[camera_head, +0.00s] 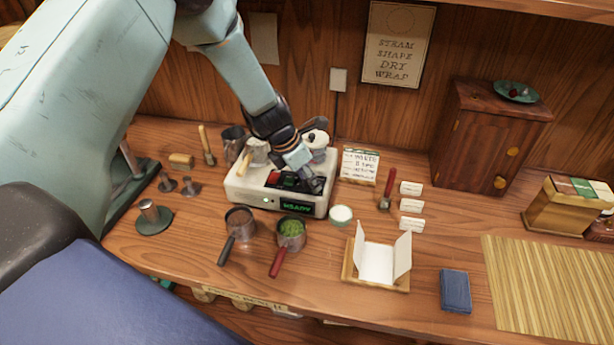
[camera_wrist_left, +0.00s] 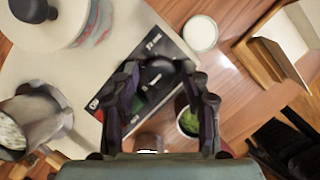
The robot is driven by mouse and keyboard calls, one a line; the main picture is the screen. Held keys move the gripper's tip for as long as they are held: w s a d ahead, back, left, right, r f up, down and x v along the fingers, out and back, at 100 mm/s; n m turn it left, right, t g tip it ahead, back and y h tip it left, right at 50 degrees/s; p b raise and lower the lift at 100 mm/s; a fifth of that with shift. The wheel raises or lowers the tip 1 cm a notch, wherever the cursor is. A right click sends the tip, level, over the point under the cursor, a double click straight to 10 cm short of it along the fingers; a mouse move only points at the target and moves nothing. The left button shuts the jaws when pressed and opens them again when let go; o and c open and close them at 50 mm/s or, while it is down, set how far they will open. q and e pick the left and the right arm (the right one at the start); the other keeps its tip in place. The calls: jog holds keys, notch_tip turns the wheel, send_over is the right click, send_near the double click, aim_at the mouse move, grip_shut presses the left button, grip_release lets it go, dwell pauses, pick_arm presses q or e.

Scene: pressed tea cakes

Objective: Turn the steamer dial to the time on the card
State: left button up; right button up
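The steamer (camera_head: 250,190) is a pale box with a black control panel; its green display (camera_head: 296,208) seems to read READY. The dial (camera_wrist_left: 158,76) is a dark round knob on the panel, with small white markings around it. My left gripper (camera_head: 303,177) reaches down over the panel. In the left wrist view its two fingers (camera_wrist_left: 158,72) stand apart on either side of the dial, seemingly with a small gap; contact is unclear. The gripper hides the dial in the head view. The card (camera_head: 359,166) stands behind the steamer's right side; its handwritten lines are too small to read surely. My right gripper is out of view.
Two handled cups (camera_head: 238,222), one with green contents (camera_head: 291,232), stand before the steamer. A white-filled dish (camera_head: 341,215) is at its right. A metal pitcher (camera_wrist_left: 30,122) and a lidded pot (camera_wrist_left: 62,18) sit close to the gripper. Front right has a paper-lined tray (camera_head: 375,281).

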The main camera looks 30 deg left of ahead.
pick_arm(q)
jog(key=shift+d, duration=0.15)
jog(key=c, duration=0.8)
jog(key=shift+c, duration=0.4)
